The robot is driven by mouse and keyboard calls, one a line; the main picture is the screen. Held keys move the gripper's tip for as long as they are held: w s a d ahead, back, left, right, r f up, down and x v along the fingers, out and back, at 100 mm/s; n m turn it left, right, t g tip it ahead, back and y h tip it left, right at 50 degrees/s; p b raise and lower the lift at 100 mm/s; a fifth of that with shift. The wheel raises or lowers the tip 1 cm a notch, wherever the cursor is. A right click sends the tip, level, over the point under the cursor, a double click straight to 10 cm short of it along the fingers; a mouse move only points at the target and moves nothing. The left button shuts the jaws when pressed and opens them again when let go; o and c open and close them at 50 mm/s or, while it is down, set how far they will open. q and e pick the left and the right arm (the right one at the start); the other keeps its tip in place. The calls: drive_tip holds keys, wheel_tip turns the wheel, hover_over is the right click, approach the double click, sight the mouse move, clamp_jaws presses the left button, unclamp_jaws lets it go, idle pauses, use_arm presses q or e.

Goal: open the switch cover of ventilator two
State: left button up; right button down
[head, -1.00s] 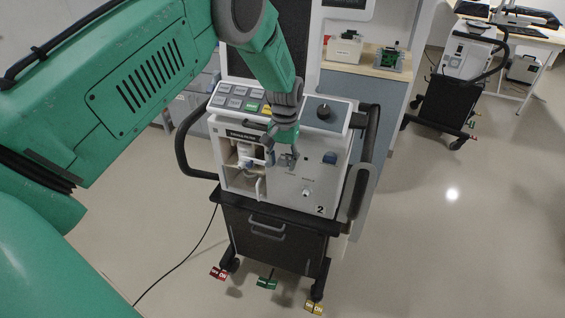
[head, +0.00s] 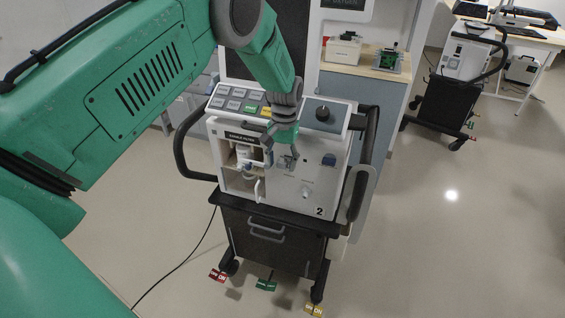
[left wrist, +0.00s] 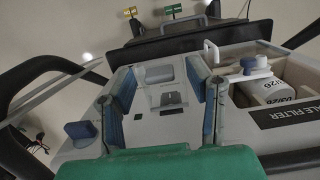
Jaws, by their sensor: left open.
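Ventilator two (head: 335,185), a pale cabinet marked "2", stands on a dark cart in the middle of the head view. My left gripper (head: 287,158) is at its front panel, between the open filter bay and the blue knob. In the left wrist view my left gripper (left wrist: 163,90) is open, its two blue-grey fingers apart. A small grey and pale fitting (left wrist: 166,73), likely the switch cover, shows between the fingers. I cannot tell whether the fingers touch it, or whether it is raised. In the head view the gripper mostly hides it. My right gripper is not in view.
The filter bay (head: 229,183) is open beside the gripper, with a white filter (left wrist: 275,91) inside. The blue knob (head: 329,159) sticks out to the right. Dark side handles (head: 181,150) flank the ventilator. Another cart (head: 440,105) stands far right; the floor between is clear.

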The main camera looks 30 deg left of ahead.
use_arm(q)
wheel_tip(320, 180, up, 11)
drive_tip(key=w, duration=0.1)
drive_tip(key=shift+w+a+r, duration=0.15)
drive_tip(key=shift+w+a, duration=0.1)
drive_tip(key=shift+w, duration=0.15)
